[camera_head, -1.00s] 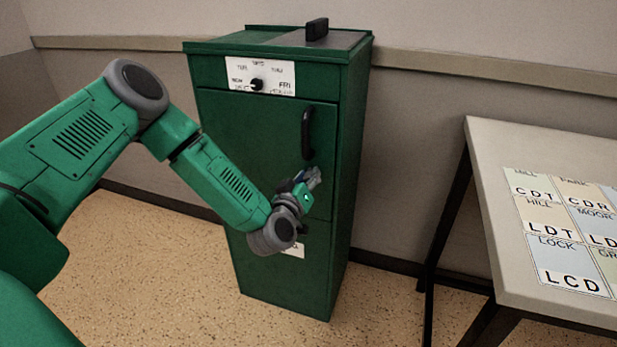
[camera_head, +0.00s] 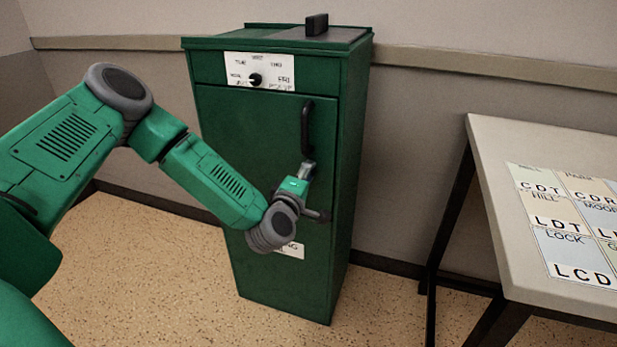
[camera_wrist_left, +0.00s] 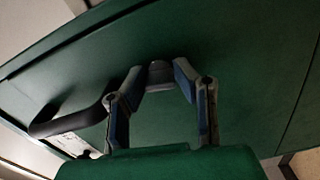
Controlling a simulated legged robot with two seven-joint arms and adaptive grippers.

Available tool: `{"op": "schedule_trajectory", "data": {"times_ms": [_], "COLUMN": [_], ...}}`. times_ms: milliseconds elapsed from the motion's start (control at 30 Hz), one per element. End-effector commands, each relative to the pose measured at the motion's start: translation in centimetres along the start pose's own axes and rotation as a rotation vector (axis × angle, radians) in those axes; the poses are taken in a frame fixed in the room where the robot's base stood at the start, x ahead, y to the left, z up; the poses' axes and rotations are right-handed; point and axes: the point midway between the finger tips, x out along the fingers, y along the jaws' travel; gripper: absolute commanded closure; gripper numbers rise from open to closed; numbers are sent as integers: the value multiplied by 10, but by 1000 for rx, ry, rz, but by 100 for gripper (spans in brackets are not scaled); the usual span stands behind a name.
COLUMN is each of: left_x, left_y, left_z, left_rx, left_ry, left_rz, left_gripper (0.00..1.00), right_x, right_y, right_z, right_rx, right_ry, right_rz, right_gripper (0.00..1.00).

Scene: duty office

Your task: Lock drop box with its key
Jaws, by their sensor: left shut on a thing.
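The drop box (camera_head: 265,210) is a tall green cabinet against the wall, with its front door closed flush as far as I see. Its black door handle (camera_head: 307,128) is at the upper right of the door; the handle also shows at the left of the left wrist view (camera_wrist_left: 68,122). My left gripper (camera_head: 300,182) is at the door just below the handle. In the left wrist view its fingers are shut on a dark round piece (camera_wrist_left: 160,73) against the green door. I cannot tell whether this piece is the key or part of the lock. A short dark bar (camera_head: 318,215) shows beside the gripper.
A white day label with a black dial (camera_head: 255,79) is on the upper front of the box. A dark block (camera_head: 316,24) stands on the box top. A table (camera_head: 490,200) with several lettered cards (camera_head: 570,257) stands at the right. Floor is open between box and table.

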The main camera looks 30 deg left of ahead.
Motion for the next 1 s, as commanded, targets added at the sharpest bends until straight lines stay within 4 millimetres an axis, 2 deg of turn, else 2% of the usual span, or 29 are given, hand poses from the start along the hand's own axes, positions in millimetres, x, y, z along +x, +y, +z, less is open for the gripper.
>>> {"op": "schedule_trajectory", "data": {"times_ms": [33,400,900,933,967,1000], "left_x": [-1,-1,-1,-1,-1,-1], "left_y": [-6,-5,-6,-6,-6,-5], "left_z": [-2,-1,-2,-2,-2,-2], "left_rx": [-27,-159,-175,-174,-174,-175], "left_ry": [3,3,3,4,4,4], "left_rz": [-9,-10,-12,-12,-12,-11], "left_gripper": [100,100,100,68,58,55], "right_x": [3,9,9,9,9,9], "right_y": [0,0,0,0,0,0], "right_z": [0,0,0,0,0,0], "right_rx": [0,0,0,0,0,0], "right_ry": [0,0,0,0,0,0], "right_rz": [0,0,0,0,0,0], "right_gripper": [2,2,2,2,2,2]}}
